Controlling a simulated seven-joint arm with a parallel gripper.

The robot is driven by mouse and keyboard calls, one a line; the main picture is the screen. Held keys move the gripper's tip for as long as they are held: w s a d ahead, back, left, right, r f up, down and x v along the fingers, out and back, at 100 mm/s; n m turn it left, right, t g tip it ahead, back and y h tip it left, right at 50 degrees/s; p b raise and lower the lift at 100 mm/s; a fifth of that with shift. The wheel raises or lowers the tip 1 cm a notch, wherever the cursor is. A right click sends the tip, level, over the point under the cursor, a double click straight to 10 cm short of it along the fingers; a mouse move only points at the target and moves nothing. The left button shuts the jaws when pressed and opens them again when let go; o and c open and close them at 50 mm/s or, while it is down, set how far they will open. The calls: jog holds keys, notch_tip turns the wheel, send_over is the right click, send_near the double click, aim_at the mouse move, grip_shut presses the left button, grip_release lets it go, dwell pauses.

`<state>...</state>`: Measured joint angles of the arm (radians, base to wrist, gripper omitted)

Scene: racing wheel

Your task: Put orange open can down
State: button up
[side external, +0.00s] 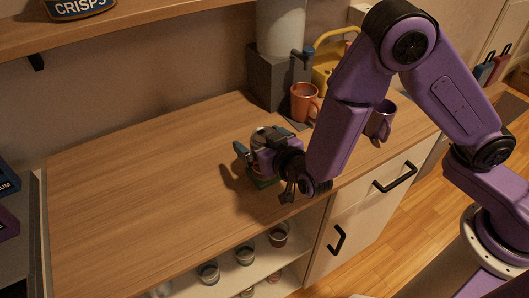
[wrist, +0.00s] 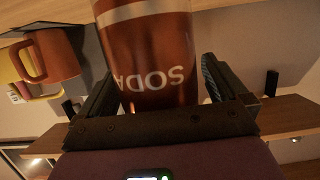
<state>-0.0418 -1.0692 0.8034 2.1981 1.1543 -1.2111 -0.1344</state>
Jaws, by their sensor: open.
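The orange-red soda can (wrist: 150,45) fills the middle of the wrist view, its "SODA" lettering upside down in that picture. It stands between the two fingers of my gripper (wrist: 158,78), with a visible gap beside the right finger. In the side external view my gripper (side external: 258,146) is low over the front part of the wooden counter (side external: 130,190). There the fingers and wrist hide most of the can. Whether the can has an open top cannot be seen.
An orange mug (side external: 304,103) and a purple mug (side external: 381,121) stand behind and to the right, near a grey dispenser (side external: 268,78) and a yellow item (side external: 326,70). The counter's left side is clear. A shelf (side external: 130,20) hangs above; several cups sit below the counter.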

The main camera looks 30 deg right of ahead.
jog(key=c, duration=1.1)
jog(key=shift+r, duration=0.15)
